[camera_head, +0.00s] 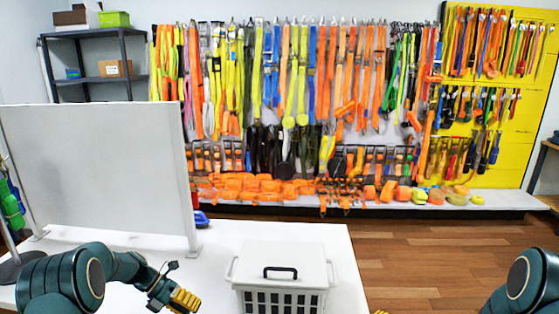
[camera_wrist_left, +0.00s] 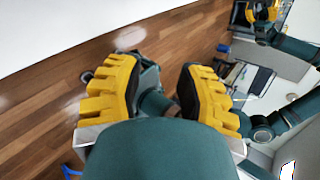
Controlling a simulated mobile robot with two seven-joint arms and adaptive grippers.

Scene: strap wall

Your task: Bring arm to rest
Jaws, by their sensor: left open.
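My left arm comes in from the lower left in the head view, over the white table (camera_head: 215,262). Its gripper (camera_head: 176,298) has yellow fingers and is low, left of the white basket, apart from it. In the left wrist view the two yellow fingers (camera_wrist_left: 158,88) are spread wide with nothing between them. My right arm shows at the lower right of the head view. Only a small yellow tip shows at the bottom edge there. A yellow gripper (camera_wrist_left: 264,11) on a dark green arm shows small in the wrist view; its jaw state is unclear.
A white lidded basket (camera_head: 283,264) with a black handle stands on the table. A grey upright panel (camera_head: 95,165) stands at the left, with a blue item (camera_head: 201,219) beside its edge. Straps hang on the back wall. Wooden floor (camera_head: 430,255) is clear at the right.

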